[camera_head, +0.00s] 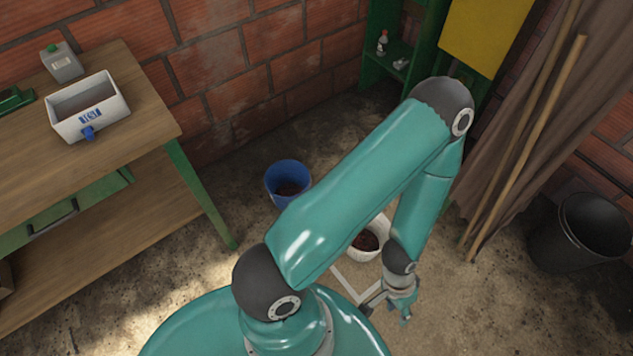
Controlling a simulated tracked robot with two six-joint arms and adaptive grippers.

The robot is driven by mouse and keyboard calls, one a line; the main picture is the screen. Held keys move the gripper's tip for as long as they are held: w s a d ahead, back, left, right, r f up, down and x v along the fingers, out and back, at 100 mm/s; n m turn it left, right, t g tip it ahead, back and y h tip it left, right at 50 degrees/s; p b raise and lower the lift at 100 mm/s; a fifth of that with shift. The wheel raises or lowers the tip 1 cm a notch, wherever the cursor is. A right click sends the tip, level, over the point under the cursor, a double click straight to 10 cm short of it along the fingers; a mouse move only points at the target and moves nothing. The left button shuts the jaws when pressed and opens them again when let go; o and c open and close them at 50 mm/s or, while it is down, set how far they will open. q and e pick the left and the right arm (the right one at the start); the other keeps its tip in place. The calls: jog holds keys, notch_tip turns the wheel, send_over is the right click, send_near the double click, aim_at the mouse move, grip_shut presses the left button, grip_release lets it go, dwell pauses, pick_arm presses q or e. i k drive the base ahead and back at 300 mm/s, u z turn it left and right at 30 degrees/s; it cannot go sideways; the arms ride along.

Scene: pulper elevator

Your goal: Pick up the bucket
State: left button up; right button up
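A blue bucket (286,178) stands on the floor near the brick wall, with dark reddish contents inside. A white bucket (372,246) stands closer, also with dark red contents, and my teal arm hides part of it. A black bucket (575,240) stands at the right and its inside looks dark. My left gripper (405,308) is low in front of the white bucket, slightly to its right, and looks apart from it. Its fingers are too small to tell whether they are open. My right gripper is not in view.
A wooden workbench (150,115) with a white box (112,112) stands at the left. A green shelf (375,65) stands at the back. Wooden poles (530,150) lean against a brown cloth at the right. Floor (490,300) is clear at the lower right.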

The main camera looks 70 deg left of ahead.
aim_at(285, 180)
jog(key=z, duration=0.3)
jog(key=i, duration=0.6)
jog(key=u, duration=1.65)
jog(key=i, duration=0.25)
jog(key=u, duration=2.3)
jog(key=k, duration=0.5)
jog(key=u, duration=0.5)
jog(key=i, duration=1.55)
jog(key=z, duration=0.35)
